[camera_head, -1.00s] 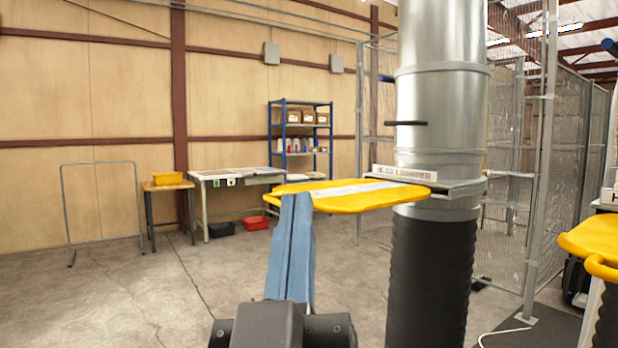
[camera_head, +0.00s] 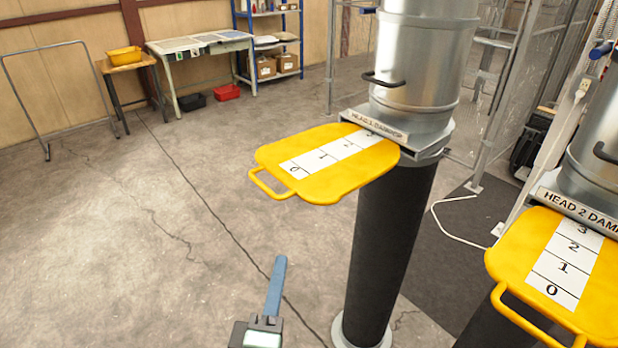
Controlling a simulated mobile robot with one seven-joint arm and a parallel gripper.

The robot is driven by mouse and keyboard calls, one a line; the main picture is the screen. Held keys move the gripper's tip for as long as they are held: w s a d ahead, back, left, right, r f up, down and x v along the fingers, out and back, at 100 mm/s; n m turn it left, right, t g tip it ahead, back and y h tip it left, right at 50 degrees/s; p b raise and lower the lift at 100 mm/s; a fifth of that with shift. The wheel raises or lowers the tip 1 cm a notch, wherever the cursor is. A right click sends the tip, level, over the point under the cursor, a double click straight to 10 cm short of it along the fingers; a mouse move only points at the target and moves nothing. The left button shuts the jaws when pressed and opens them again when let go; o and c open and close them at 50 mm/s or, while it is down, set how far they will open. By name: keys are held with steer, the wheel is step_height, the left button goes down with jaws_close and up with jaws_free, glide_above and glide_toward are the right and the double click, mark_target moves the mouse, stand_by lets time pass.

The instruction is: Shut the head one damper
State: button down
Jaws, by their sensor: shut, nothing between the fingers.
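The head one damper is a yellow sliding plate (camera_head: 345,178) with a white numbered scale and a loop handle (camera_head: 270,184) at its left end. It sticks out to the left from the slot under the "HEAD 1 DAMPER" label (camera_head: 379,127) on the metal duct (camera_head: 420,65). Much of the plate shows outside the slot. My gripper (camera_head: 279,262) is at the lower middle, below the handle in the picture and apart from it. Its blue fingers are shut together, with nothing between them.
A second yellow plate (camera_head: 545,242), labelled "HEAD 2 DAMPER" (camera_head: 575,205), sticks out at the right. A black hose (camera_head: 385,250) runs down under the first duct to the floor. A work table (camera_head: 200,45) stands at the back. The concrete floor at left is clear.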

steer(key=w+d+p, duration=0.2)
steer(key=w+p, duration=0.1)
steer(key=w, duration=0.3)
steer(key=w+d+n+p, duration=0.1)
steer(key=w+d+p, duration=0.1)
steer(key=w, duration=0.4)
steer(key=shift+d+f+p, duration=0.2)
steer(key=shift+d+p, duration=0.2)
steer(key=shift+p, duration=0.05)
steer(key=shift+d, duration=0.1)
